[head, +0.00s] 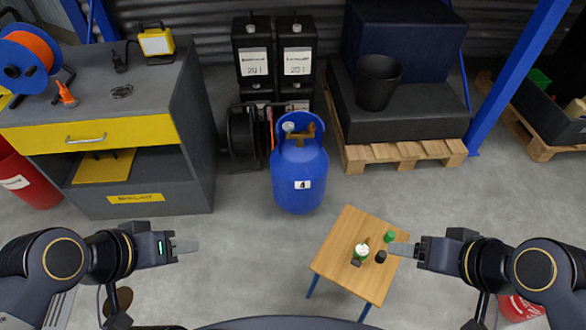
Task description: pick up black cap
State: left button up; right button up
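A small black cap (381,257) sits on the small wooden table (346,228), right of its middle. A green cap (389,236) sits behind the black cap. My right gripper (392,248) is over the table's right side, with its fingertips close to the black cap and green cap; whether it touches either I cannot tell. My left gripper (194,245) is over bare floor, away from the table. Both grippers show side-on, so their finger gaps are hidden.
A blue gas cylinder (299,178) stands behind the table. A grey workbench with a yellow drawer (92,137) is at left. A pallet (402,153) with black boxes and a black bucket (377,84) is at back right. Floor between bench and table is clear.

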aim_at(380, 258)
jog(key=i+j+z, duration=0.4)
jog(key=j+z, duration=0.15)
jog(key=j, duration=0.15)
jog(key=i+j+z, duration=0.25)
jog(key=j, duration=0.15)
jog(key=k+l, duration=0.05)
jog(key=k, duration=0.05)
